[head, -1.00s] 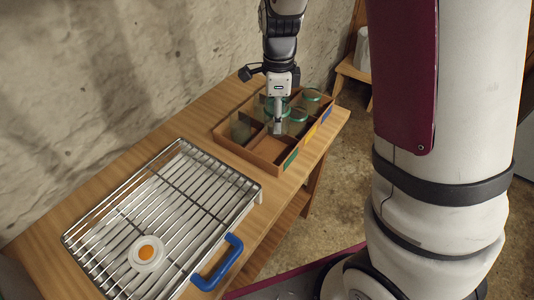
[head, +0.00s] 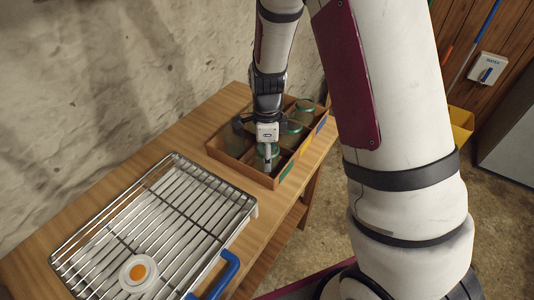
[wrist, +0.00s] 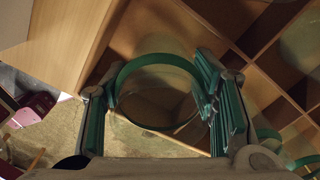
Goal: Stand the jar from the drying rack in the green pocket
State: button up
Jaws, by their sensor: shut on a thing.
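My gripper (head: 267,158) is shut on a clear glass jar (head: 260,152) with a green rim. In the wrist view the jar's round green rim (wrist: 133,68) lies between the two green-padded fingers, seen from above. The jar is at the near pocket of the brown divided crate (head: 222,158), the one with the green label (head: 287,171). The gripper hides part of the jar and pocket. I cannot tell whether the jar's base touches the pocket floor.
Other green-rimmed jars stand in the crate, one at its far end (head: 305,106). Yellow and blue labels mark the pockets farther along.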

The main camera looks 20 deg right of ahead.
jog(key=o, duration=1)
jog(key=shift+f, duration=0.1)
notch_tip(320, 180, up, 12)
jog(key=shift+p, duration=0.6)
jog(key=s+r+n+t+y, duration=0.1)
jog(key=s+r+n+t, duration=0.1)
jog(key=s+r+n, duration=0.95)
jog(key=s+r+n+t+h, duration=0.1)
jog(key=s+r+n, duration=0.2)
jog(key=s+n, duration=0.7)
jog(key=s, duration=0.3)
jog(key=shift+s+d+r+t, duration=0.15)
jog(key=shift+s+t, duration=0.15)
jog(key=shift+s, duration=0.05)
